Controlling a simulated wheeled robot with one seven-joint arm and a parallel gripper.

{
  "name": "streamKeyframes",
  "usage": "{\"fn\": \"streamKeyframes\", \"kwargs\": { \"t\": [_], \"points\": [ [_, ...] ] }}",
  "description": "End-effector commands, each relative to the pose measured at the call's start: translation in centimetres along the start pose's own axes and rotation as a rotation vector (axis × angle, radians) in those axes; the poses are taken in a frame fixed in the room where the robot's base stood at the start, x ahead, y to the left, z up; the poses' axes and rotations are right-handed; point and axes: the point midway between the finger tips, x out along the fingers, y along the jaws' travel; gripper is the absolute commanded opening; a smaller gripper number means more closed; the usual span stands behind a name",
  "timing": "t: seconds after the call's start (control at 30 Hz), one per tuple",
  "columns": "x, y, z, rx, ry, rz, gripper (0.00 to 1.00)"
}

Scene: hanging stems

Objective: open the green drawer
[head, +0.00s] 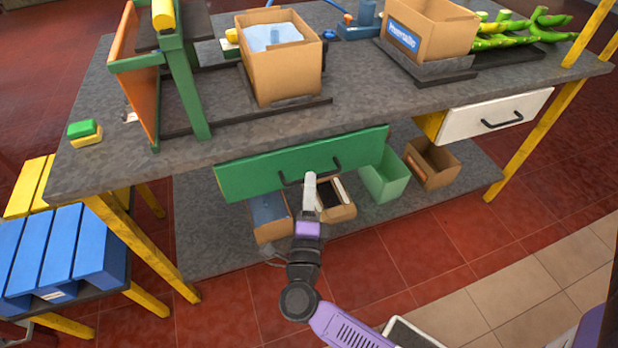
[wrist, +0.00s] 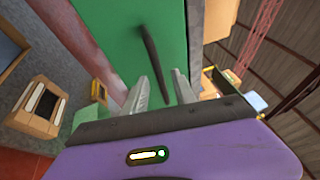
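The green drawer (head: 245,175) is set under the front edge of the grey workbench in the head view, its wide front facing me. No opening shows above its front. A dark bar handle (head: 291,181) is at its middle. My gripper (head: 310,177) is at this handle and hides part of it. In the wrist view the green front (wrist: 105,35) fills the upper middle, and the dark handle (wrist: 149,48) runs lengthwise between the two fingers of my gripper (wrist: 161,80). The fingers stand apart, with space on both sides of the handle. I cannot tell whether either touches it.
A white drawer (head: 470,119) with a dark handle is at right. Several boxes, including a pale green bin (head: 383,180), stand on the lower shelf (head: 205,235) under the drawer. Blue slatted crates (head: 70,250) stand at left. The red tiled floor (head: 450,240) in front is clear.

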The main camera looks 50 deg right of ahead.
Motion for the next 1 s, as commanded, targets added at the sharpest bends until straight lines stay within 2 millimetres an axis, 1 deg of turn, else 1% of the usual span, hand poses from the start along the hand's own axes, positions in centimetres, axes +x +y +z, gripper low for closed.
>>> {"fn": "streamKeyframes", "kwargs": {
  "t": [0.03,0.2,0.33,0.53,0.57,0.7,0.73,1.0],
  "points": [
    [0.8,0.0,0.0,0.000,0.001,-0.001,0.32],
    [2.4,0.0,0.0,0.000,0.000,0.000,0.32],
    [2.8,0.0,0.0,0.000,-0.001,0.000,0.32],
    [2.8,0.0,0.0,-0.001,-0.001,0.000,0.32],
    [2.8,0.0,0.0,-0.001,-0.001,0.000,0.30],
    [2.8,0.0,0.0,-0.001,-0.001,0.000,0.03],
    [2.8,0.0,0.0,-0.001,-0.001,0.000,0.00],
    [2.8,0.0,0.0,-0.001,-0.001,0.001,0.00]
  ]
}}
